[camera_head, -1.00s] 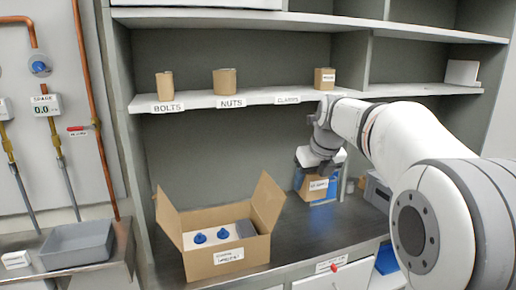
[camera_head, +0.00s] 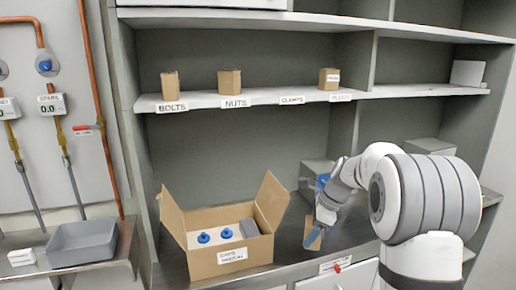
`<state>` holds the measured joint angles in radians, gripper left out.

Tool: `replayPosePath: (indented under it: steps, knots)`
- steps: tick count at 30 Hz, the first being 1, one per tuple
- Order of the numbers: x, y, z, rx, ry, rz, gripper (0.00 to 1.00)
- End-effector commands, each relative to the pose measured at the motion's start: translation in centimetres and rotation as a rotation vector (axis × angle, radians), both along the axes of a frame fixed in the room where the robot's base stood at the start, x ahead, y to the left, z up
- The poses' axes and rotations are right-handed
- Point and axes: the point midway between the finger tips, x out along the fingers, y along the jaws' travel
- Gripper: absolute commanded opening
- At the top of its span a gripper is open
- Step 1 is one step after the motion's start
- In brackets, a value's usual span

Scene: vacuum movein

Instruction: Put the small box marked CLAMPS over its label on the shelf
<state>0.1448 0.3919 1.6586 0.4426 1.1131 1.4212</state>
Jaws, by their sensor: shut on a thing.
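My gripper (camera_head: 316,226) is shut on a small brown cardboard box (camera_head: 315,241). It holds the box low, to the right of the open carton, in front of the shelf unit. The box looks tilted, is partly hidden by the gripper, and its marking cannot be read in this view. The CLAMPS label (camera_head: 292,100) is on the front edge of the shelf (camera_head: 262,96), between the NUTS label and a fourth label. The shelf surface over the CLAMPS label is bare.
Small boxes stand over the BOLTS label (camera_head: 170,86), the NUTS label (camera_head: 229,82) and the fourth label (camera_head: 329,79). An open carton (camera_head: 229,259) with blue-knobbed parts sits on the counter. A grey bin (camera_head: 82,243) is at left. A grey case (camera_head: 316,172) is behind my arm.

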Motion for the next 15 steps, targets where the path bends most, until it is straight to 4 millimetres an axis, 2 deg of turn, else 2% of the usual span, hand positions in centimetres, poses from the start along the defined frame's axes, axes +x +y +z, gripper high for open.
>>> replayPosePath:
  steps: [1, 8, 15]
  knots:
    - [-0.1, 0.0, -1.5, 0.001, 0.006, 0.082, 0.28]
    - [-1.4, 0.0, -7.9, 0.004, 0.006, 0.544, 0.28]
    - [-3.9, 0.1, -14.9, 0.005, 0.005, 1.079, 0.28]
